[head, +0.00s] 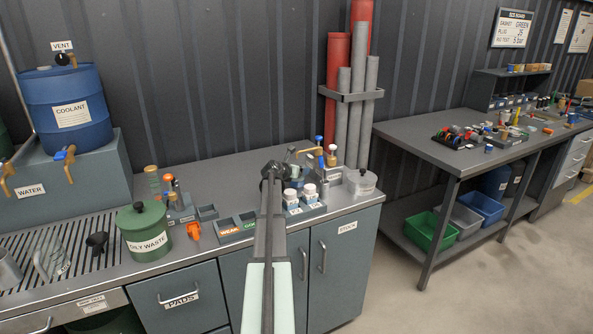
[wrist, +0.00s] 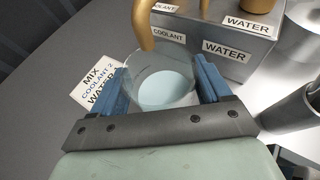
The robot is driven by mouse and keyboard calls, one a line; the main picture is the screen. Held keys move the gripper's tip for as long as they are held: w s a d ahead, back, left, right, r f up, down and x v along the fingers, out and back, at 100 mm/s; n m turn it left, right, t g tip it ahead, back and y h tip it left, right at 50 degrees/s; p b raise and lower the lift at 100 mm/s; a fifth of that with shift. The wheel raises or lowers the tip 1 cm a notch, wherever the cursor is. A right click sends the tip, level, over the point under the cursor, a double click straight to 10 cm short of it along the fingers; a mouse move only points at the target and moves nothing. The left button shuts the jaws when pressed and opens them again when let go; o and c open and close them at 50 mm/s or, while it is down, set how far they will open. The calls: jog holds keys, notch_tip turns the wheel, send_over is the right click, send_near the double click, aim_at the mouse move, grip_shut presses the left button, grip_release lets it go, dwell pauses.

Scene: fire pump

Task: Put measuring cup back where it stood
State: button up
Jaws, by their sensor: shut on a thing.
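My gripper (wrist: 164,82) is shut on a clear round measuring cup (wrist: 160,68), with its blue finger pads on either side of the cup. The cup's round pale blue area looks like liquid or its base; I cannot tell which. A brass spout (wrist: 143,22) hangs in front of or over the cup's far rim. In the head view my gripper (head: 271,172) is over the bench near the small tap unit (head: 331,160); the cup cannot be made out there.
A grey box (wrist: 225,40) with COOLANT and WATER labels stands just beyond the cup. A mixing card (wrist: 97,88) lies left and a metal cylinder (wrist: 292,108) stands right. In the head view, white-lidded jars (head: 308,192) and the green OILY WASTE can (head: 145,232) flank my arm.

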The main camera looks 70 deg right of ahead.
jog(key=shift+c, duration=0.9)
jog(key=shift+w+a, duration=1.15)
jog(key=shift+a, duration=1.25)
jog(key=shift+w+a, duration=1.2)
jog(key=shift+a, duration=1.2)
jog(key=shift+w+a, duration=1.15)
jog(key=shift+a, duration=1.25)
jog(key=o, duration=1.1)
jog(key=shift+o, duration=0.2)
jog(key=shift+a, duration=0.1)
jog(key=v, duration=1.3)
jog(key=shift+a+r, duration=0.2)
jog(key=shift+a, duration=0.05)
jog(key=shift+s+d, duration=0.1)
